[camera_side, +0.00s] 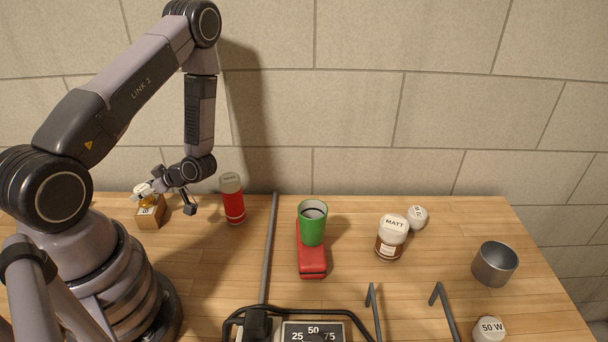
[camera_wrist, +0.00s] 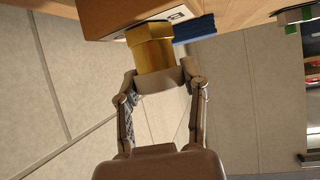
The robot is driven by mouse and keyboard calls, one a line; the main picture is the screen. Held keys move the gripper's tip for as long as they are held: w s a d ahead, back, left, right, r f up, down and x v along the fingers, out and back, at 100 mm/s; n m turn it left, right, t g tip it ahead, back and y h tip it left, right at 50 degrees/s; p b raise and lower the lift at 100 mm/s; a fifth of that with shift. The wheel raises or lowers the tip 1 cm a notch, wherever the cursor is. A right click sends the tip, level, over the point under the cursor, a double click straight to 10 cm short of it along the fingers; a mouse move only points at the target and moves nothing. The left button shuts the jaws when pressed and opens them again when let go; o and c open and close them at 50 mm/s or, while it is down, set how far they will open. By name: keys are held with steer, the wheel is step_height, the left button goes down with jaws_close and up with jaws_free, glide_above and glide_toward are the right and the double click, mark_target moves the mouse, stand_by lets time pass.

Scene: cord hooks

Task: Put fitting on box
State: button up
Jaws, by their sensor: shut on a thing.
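The brass fitting (camera_wrist: 153,52) has a hexagonal body and a pale collar. My gripper (camera_wrist: 160,77) is shut on it, one finger on each side of the collar in the wrist view. The fitting's brass end meets the face of the brown box (camera_wrist: 97,16), or is very close to it; I cannot tell if it bears its weight. In the side view the box (camera_side: 151,216) stands on the table at the far left, and the fitting (camera_side: 147,201) shows small at its top, partly covered by my gripper.
A red bottle (camera_side: 232,200) stands right of the box. A grey rod (camera_side: 268,250) lies beyond it. A green cup (camera_side: 312,224) sits on a red block (camera_side: 312,262). A MATT jar (camera_side: 391,240), a grey cup (camera_side: 494,264) and hooks (camera_side: 445,310) are farther right.

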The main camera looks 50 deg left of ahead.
steer(key=shift+f, duration=0.2)
steer(key=o, duration=1.2)
steer(key=shift+r, duration=0.1)
